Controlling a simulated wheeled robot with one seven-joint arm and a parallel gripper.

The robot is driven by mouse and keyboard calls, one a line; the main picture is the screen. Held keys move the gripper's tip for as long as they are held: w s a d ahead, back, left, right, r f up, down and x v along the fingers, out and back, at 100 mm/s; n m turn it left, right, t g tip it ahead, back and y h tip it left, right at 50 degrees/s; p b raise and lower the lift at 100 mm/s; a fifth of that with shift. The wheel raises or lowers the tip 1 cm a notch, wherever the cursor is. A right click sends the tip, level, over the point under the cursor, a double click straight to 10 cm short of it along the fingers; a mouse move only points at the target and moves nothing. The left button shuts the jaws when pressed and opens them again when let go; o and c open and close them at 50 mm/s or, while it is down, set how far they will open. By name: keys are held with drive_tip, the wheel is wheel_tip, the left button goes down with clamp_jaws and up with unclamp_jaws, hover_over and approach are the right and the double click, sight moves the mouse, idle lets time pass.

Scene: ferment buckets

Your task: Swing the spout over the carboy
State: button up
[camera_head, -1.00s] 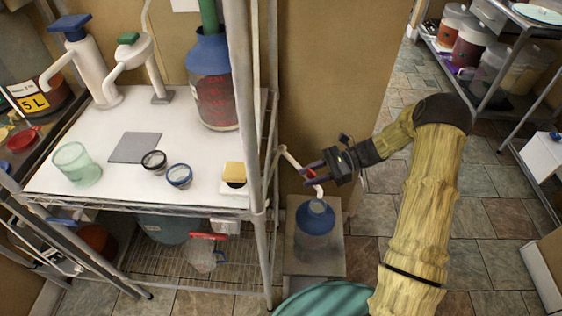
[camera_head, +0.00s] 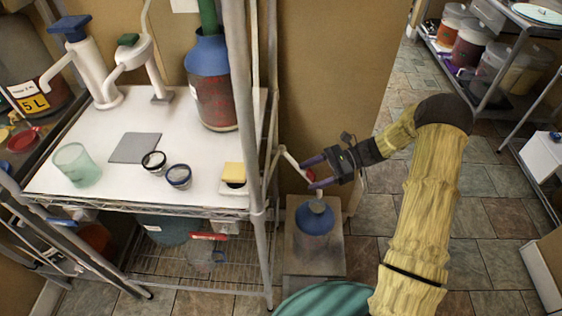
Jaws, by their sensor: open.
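The spout (camera_head: 291,160) is a thin pale pipe running from beside the shelf post down to the right, with a red part (camera_head: 310,175) at its lower end. My gripper (camera_head: 307,174) is open, with one finger above and one below the red part. I cannot tell whether either finger touches it. The carboy (camera_head: 314,245) has blue shoulders and a grey neck and stands upright on a low stand, just below my gripper. The lower finger hides the spout's outlet, so I cannot tell its exact position over the neck.
A wire shelf with a white top (camera_head: 110,180) stands to the left, its metal post (camera_head: 247,120) close to the spout. A teal round object (camera_head: 325,299) is at the bottom edge. Tiled floor (camera_head: 385,215) is open to the right of the stand.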

drive_tip(key=p+v, duration=0.1)
drive_tip(key=v, duration=0.5)
drive_tip(key=shift+d, duration=0.2)
idle(0.4)
drive_tip(key=shift+a, duration=0.1)
idle(0.4)
